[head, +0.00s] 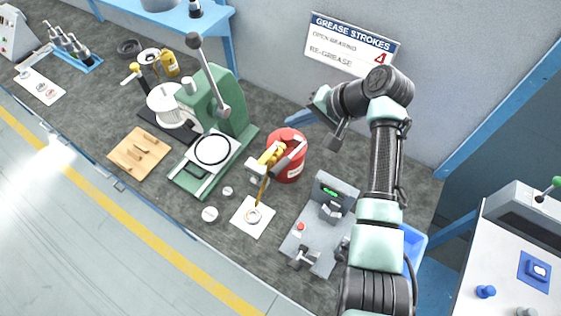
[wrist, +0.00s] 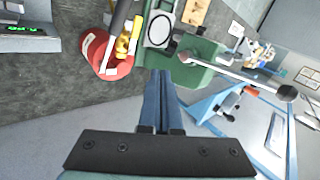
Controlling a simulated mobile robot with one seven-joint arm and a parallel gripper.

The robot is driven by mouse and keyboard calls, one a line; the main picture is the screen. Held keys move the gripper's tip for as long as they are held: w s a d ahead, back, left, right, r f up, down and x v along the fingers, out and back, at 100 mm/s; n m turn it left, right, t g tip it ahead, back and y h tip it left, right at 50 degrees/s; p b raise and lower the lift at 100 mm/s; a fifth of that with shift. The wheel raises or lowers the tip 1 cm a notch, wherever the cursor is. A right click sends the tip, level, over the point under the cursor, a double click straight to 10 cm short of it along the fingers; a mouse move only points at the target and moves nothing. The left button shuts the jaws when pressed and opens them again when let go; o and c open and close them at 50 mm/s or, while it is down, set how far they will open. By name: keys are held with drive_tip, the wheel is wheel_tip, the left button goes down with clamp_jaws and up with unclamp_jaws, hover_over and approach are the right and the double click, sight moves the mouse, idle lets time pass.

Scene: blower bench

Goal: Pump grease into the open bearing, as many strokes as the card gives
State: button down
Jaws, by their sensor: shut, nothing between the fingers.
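The grease strokes card (head: 350,45) hangs on the wall; its OPEN BEARING line shows a red 4. A red grease pail (head: 288,168) stands on the bench, also in the wrist view (wrist: 112,66). A yellow grease pump (head: 268,157) with a grey lever (head: 291,153) is at the pail's front; it also shows in the wrist view (wrist: 124,44). Its thin spout runs down to the open bearing (head: 254,215), a ring on a white sheet (head: 243,228). My gripper (head: 290,105) is shut and empty, above and behind the pail, apart from the lever. Its blue fingers fill the middle of the wrist view (wrist: 162,74).
A green arbor press (head: 222,108) with a long lever stands left of the pail. A grey device with a green display (head: 328,205) stands right. The air around my gripper is free.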

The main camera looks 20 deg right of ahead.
drive_tip(key=b, duration=0.3)
hover_over(285, 165)
drive_tip(key=d, duration=0.1)
drive_tip(key=f, duration=0.6)
drive_tip(key=shift+w+f, duration=0.15)
drive_tip(key=shift+w, duration=0.25)
drive_tip(key=shift+s+a+f+b, duration=0.15)
drive_tip(key=shift+f+b, duration=0.05)
drive_tip(key=shift+f, duration=0.2)
drive_tip(key=shift+s+a+f+b, duration=0.1)
drive_tip(key=shift+a+f+b, duration=0.05)
drive_tip(key=shift+f, duration=0.25)
drive_tip(key=shift+f, duration=0.15)
idle(0.7)
drive_tip(key=shift+s+a+f, duration=0.1)
drive_tip(key=shift+a+f, duration=0.05)
drive_tip(key=shift+f, duration=0.1)
